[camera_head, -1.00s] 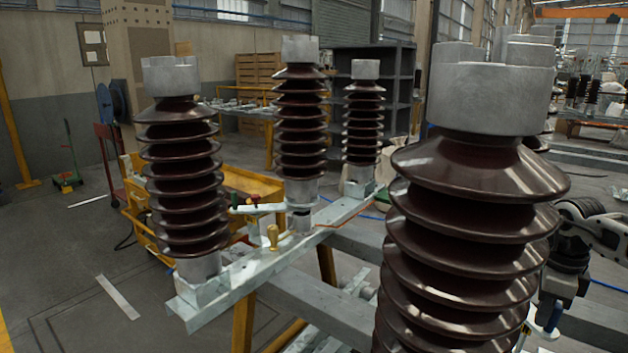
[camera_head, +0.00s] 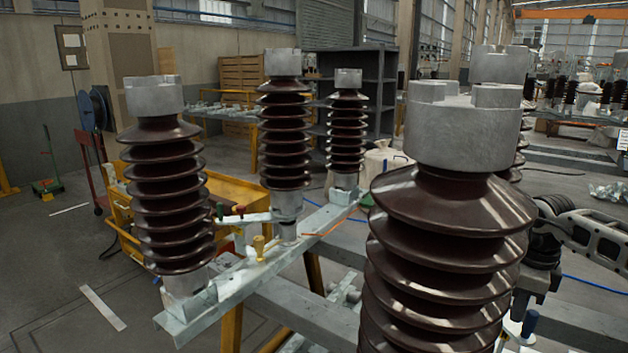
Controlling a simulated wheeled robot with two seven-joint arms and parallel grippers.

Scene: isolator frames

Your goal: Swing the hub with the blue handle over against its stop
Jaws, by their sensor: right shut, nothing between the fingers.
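My left gripper is out of view.
The large brown insulator (camera_head: 445,260) stands close in front of my right gripper. More insulators (camera_head: 163,195) stand on a pale beam (camera_head: 235,283) at left. That beam carries a yellow handle (camera_head: 259,248), with green (camera_head: 220,211) and red (camera_head: 240,209) handles behind it.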

